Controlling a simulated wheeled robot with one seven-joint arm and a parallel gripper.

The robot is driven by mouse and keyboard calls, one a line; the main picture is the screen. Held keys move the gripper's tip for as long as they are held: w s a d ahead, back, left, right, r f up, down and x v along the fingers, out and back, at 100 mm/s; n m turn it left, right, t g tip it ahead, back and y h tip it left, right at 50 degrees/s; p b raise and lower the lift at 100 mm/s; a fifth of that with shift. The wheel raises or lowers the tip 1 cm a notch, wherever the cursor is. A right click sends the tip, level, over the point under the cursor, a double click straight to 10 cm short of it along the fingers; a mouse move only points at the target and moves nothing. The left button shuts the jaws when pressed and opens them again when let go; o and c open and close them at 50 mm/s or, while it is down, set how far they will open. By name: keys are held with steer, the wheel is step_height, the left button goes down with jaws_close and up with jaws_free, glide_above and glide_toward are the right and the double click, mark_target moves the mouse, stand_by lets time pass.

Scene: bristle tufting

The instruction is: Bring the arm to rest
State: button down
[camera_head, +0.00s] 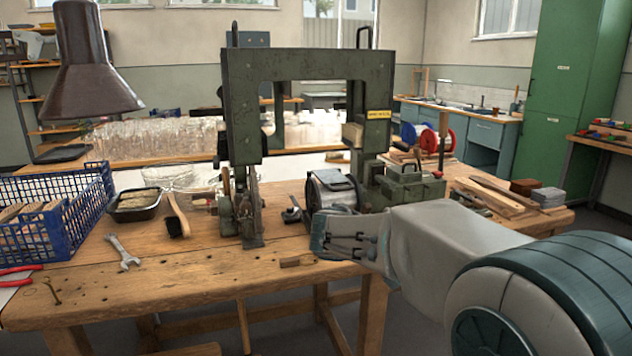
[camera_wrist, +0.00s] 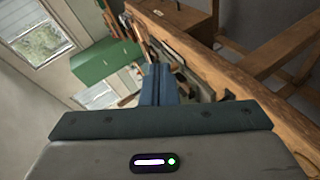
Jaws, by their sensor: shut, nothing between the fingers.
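My arm reaches in from the right in the camera_head view. My gripper (camera_head: 328,232) is at the front edge of the wooden workbench (camera_head: 200,268), just in front of the green tufting machine (camera_head: 236,110). In the camera_wrist view my gripper's fingers (camera_wrist: 156,84) are together, with nothing seen between them. The wooden bench edge (camera_wrist: 235,82) runs close by on the right of the fingers. Whether the gripper touches the bench cannot be told.
A blue crate (camera_head: 50,225), a black tray (camera_head: 137,208), a brush (camera_head: 176,215) and a wrench (camera_head: 124,252) lie on the left of the bench. A brown lamp (camera_head: 85,65) hangs above. Boards (camera_head: 495,200) lie at the right.

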steer(key=s+d+r+m+g+y+p, duration=0.1)
steer(key=s+r+g+y+p, duration=0.1)
steer(key=s+p, duration=0.3)
steer(key=s+d+r+g+y+p, duration=0.2)
steer(key=s+p, duration=0.2)
steer(key=s, duration=0.4)
steer(key=s+a+r+m+y+p, duration=0.1)
steer(key=s+a+r+y+p, duration=0.1)
steer(key=s+p, duration=0.3)
steer(key=s+a+r+m+y+p, duration=0.1)
steer(key=s+a+r+y+p, duration=0.1)
steer(key=s+a+y+p, duration=0.2)
steer(key=s+y+p, duration=0.1)
steer(key=s+p, duration=0.1)
steer(key=s, duration=0.1)
steer(key=shift+s+a+r+g, duration=0.15)
steer(key=shift+a+r+g, duration=0.05)
steer(key=shift+g, duration=0.1)
steer(key=shift+s+d, duration=0.1)
